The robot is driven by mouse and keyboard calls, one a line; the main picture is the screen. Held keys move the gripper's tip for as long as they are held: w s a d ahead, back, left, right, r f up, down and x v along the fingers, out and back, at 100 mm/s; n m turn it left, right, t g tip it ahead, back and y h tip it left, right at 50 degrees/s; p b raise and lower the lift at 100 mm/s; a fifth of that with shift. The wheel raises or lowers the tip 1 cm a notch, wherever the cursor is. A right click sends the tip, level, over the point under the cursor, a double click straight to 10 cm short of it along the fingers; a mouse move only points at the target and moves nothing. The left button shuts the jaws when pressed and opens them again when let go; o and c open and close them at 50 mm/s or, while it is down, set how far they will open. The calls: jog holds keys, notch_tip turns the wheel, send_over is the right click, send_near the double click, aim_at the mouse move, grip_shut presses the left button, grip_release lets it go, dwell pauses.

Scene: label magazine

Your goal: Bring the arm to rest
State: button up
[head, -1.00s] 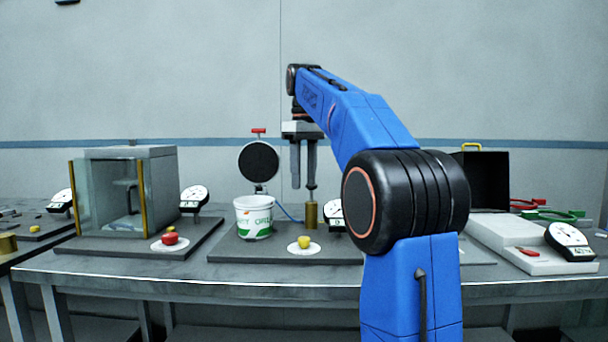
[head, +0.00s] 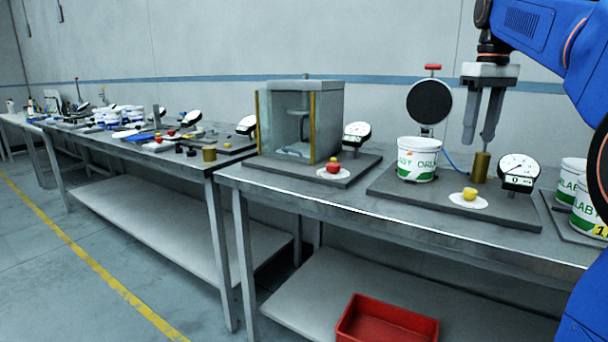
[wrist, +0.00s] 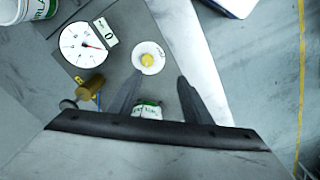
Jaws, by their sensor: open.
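My gripper (head: 482,117) hangs from my blue arm at the right of the head view, fingers pointing down and apart, with nothing between them. It is above the grey plate with the gauge and the brass cylinder (head: 481,167). In the wrist view my gripper (wrist: 154,95) shows two dark fingers spread open. A white tub with green lettering (head: 418,159) stands on the plate to the left of the fingers; part of a tub (wrist: 147,110) shows between the fingers in the wrist view, below them.
A yellow button (head: 469,194) and a dial gauge (head: 519,172) are on the plate. A glass-sided box (head: 302,120) with a red button (head: 333,166) stands to the left. More tubs (head: 586,205) are at the right. A red bin (head: 387,322) sits on the lower shelf. Open floor lies at left.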

jog(key=s+a+f+m+t, duration=0.1)
jog(key=s+a+f, duration=0.3)
jog(key=s+f, duration=0.5)
jog(key=s+a+f+m+t, duration=0.1)
jog(key=s+a+f, duration=0.3)
jog(key=s+f, duration=0.5)
jog(key=s+a+f+m+t, duration=0.1)
jog(key=s+a+f, duration=0.4)
jog(key=f, duration=1.2)
jog(key=s+t, duration=0.1)
jog(key=s, duration=0.3)
jog(key=shift+s+m, duration=0.15)
jog(key=shift+m, duration=0.25)
